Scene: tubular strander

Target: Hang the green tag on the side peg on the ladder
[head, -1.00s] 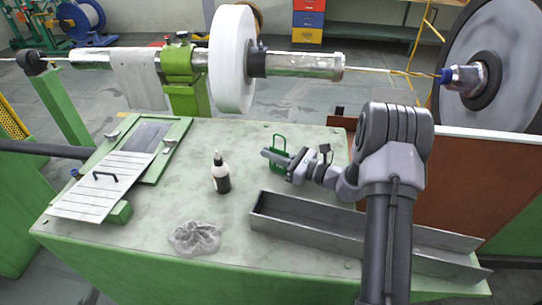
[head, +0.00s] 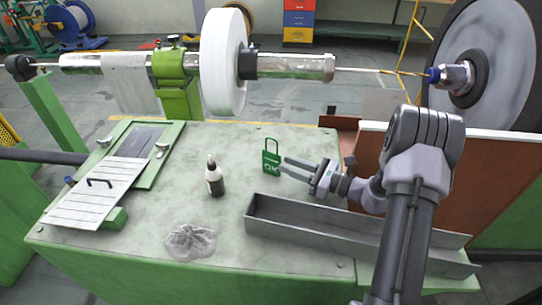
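The green tag (head: 271,161), with a loop handle on top and white "OK" lettering, is upright over the green bench top; I cannot tell how its lower edge rests. My gripper (head: 286,165) is just to the right of the tag, its two fingers apart and pointing left at it. Nothing shows between the fingers, and their tips look close to the tag's right edge. A yellow ladder-like frame (head: 408,35) stands at the upper right, partly cut off by the picture edge. I cannot make out a side peg on it.
On the bench (head: 140,245) are a dark bottle (head: 215,180), a crumpled clear bag (head: 190,242) and a long grey metal channel (head: 330,228). A slatted cover (head: 92,190) lies at left. The white-wrapped spool (head: 222,62) and shaft run behind. A large disc (head: 490,60) stands right.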

